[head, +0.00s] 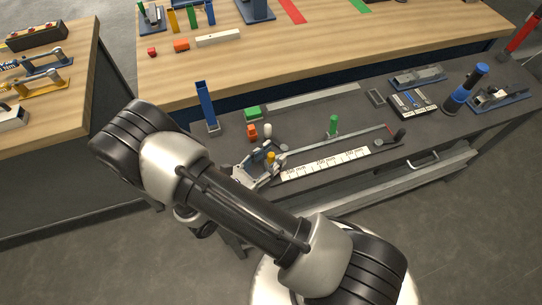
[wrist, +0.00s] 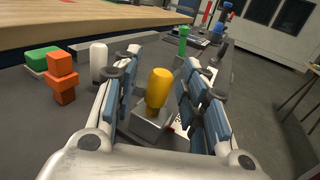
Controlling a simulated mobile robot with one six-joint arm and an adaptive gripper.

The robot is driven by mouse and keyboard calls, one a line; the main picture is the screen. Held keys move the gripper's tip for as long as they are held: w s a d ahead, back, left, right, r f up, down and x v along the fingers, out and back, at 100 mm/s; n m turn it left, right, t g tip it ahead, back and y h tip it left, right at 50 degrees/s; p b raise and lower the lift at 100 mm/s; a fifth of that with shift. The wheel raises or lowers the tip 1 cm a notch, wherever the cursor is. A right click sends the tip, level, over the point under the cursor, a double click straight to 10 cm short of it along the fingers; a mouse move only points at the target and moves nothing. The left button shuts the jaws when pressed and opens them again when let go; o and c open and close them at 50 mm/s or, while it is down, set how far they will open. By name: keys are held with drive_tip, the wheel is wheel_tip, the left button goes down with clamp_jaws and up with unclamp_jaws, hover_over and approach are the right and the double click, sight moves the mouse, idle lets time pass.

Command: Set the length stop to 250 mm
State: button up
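The length stop's metal carriage (wrist: 152,122) with an upright yellow knob (wrist: 159,88) sits at the left end of the rail; the knob also shows in the head view (head: 270,158). A white scale strip (head: 325,163) with black millimetre marks runs along the rail to the right; its middle label seems to read 200 mm. The carriage's exact reading is hidden by my gripper. My gripper (head: 262,172) is open, with a finger on each side of the yellow knob in the wrist view (wrist: 158,75). Gaps show between knob and fingers.
A green peg (head: 333,125) stands behind the scale. A white peg (wrist: 98,62), orange blocks (wrist: 62,78) and a green block (wrist: 42,58) stand left of my gripper. A blue upright holder (head: 206,105) stands farther back. A dark knob (head: 400,135) is at the rail's right end.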

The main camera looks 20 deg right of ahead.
drive_tip(key=shift+c, duration=0.5)
clamp_jaws()
drive_tip(key=shift+d, duration=0.1)
idle(0.3)
